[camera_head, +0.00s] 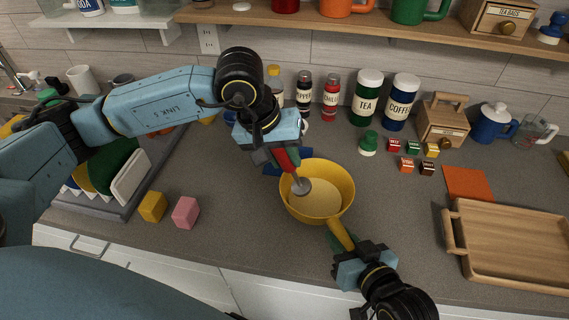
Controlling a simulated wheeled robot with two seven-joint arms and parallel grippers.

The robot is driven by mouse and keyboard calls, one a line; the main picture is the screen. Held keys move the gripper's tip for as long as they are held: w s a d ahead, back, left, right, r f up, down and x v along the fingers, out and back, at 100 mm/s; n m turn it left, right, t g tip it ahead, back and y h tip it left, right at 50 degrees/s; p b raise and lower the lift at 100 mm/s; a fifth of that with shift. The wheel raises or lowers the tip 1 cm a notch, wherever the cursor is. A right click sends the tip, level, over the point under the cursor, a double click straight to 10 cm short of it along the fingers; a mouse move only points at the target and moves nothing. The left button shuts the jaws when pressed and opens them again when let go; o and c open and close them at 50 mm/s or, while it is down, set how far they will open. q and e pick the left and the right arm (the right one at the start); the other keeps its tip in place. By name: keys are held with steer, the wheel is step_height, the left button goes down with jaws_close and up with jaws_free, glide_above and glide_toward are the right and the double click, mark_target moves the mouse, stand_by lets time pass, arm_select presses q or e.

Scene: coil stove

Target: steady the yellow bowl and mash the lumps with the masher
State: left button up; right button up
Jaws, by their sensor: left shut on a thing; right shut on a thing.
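The yellow bowl (336,178) stands on the grey counter, with its handle (341,236) pointing toward the front. My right gripper (348,250) is shut on that handle at the bowl's lower right. My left gripper (280,150) is shut on the red handle of the masher (286,160), above the bowl's back left rim. The masher is tilted, and its grey metal head (301,187) is inside the bowl at the left. Pale yellow contents (318,199) cover the bowl's bottom; I cannot make out separate lumps.
A wooden tray (455,230) lies at the right, beside an orange square (467,182). Tea (367,97) and coffee (400,102) canisters stand behind. Small labelled cubes (407,164) sit behind right. Yellow (152,207) and pink (186,212) blocks and a dish rack (125,208) are left.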

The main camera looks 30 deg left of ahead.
arm_select(q)
steer(key=shift+r, duration=1.8)
arm_select(e)
steer(key=o, duration=1.1)
steer(key=shift+s+d, duration=0.1)
steer(key=v, duration=1.1)
steer(key=shift+s+d+r, duration=0.15)
steer(key=shift+d+r, duration=0.1)
steer(key=shift+r, duration=0.05)
